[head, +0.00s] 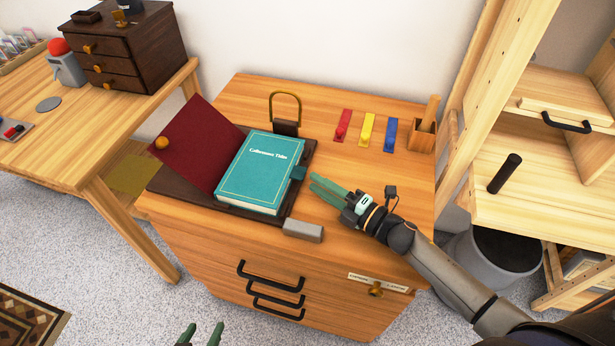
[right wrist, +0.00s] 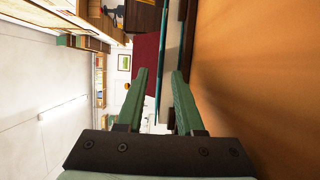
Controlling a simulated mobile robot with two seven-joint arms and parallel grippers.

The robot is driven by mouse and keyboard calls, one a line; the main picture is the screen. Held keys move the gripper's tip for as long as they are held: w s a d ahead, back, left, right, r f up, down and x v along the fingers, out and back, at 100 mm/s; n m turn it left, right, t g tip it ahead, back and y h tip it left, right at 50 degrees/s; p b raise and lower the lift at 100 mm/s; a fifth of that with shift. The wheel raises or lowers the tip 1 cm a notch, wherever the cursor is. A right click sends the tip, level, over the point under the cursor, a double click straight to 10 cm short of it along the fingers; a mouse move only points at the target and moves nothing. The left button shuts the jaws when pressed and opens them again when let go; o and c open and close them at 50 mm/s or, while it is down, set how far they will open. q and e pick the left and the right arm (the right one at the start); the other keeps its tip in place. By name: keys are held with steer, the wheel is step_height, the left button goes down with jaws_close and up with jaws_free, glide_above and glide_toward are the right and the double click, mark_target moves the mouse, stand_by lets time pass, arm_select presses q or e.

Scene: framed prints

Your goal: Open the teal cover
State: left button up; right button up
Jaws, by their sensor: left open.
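The teal cover (head: 262,170), with white lettering, lies flat and closed on a thick book on a dark board. A small dark teal tab (head: 298,172) sticks out at its right edge. In the right wrist view the teal cover (right wrist: 161,55) shows edge-on, as a thin strip beyond the fingertips. My right gripper (head: 313,182) is just right of the book, pointing at its right side near the tab, apart from it. Its fingers (right wrist: 160,71) are spread with nothing held. My left gripper (head: 203,328) is open and empty at the bottom edge, in front of the cabinet.
A dark red panel (head: 197,140) with an orange knob stands tilted left of the book. A brass loop (head: 286,105) stands behind it. A grey block (head: 302,230) sits at the cabinet's front edge. Red, yellow and blue pieces (head: 366,130) lie behind my right gripper.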

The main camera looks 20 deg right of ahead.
steer(key=shift+x, duration=1.9)
steer(key=shift+c, duration=0.3)
jaws_close()
